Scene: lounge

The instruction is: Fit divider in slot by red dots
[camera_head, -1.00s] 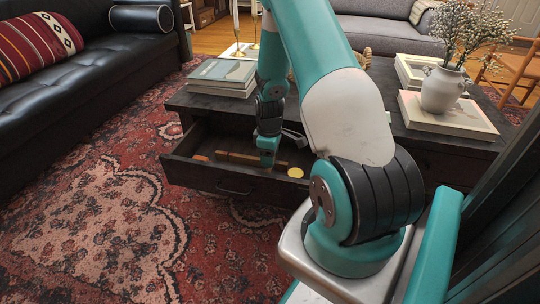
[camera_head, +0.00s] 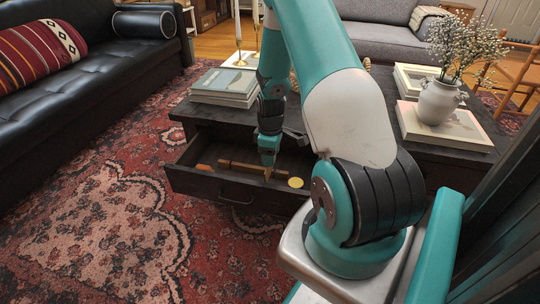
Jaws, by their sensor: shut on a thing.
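A dark wooden drawer (camera_head: 222,190) stands open at the front of the coffee table. A brown wooden strip, which looks like the divider (camera_head: 240,167), lies across inside the drawer, roughly level. My gripper (camera_head: 268,170) points down into the drawer and is shut on the divider near its right end. The fingertips are small here, and the arm hides part of the drawer's right side. I cannot make out the slot or any red dots at this size.
A round yellow disc (camera_head: 296,182) lies in the drawer right of my gripper, and a small orange thing (camera_head: 204,167) lies at its left. Books (camera_head: 225,85) and a white vase (camera_head: 438,102) stand on the table (camera_head: 195,112). A black sofa (camera_head: 90,90) is at left; the rug before the drawer is clear.

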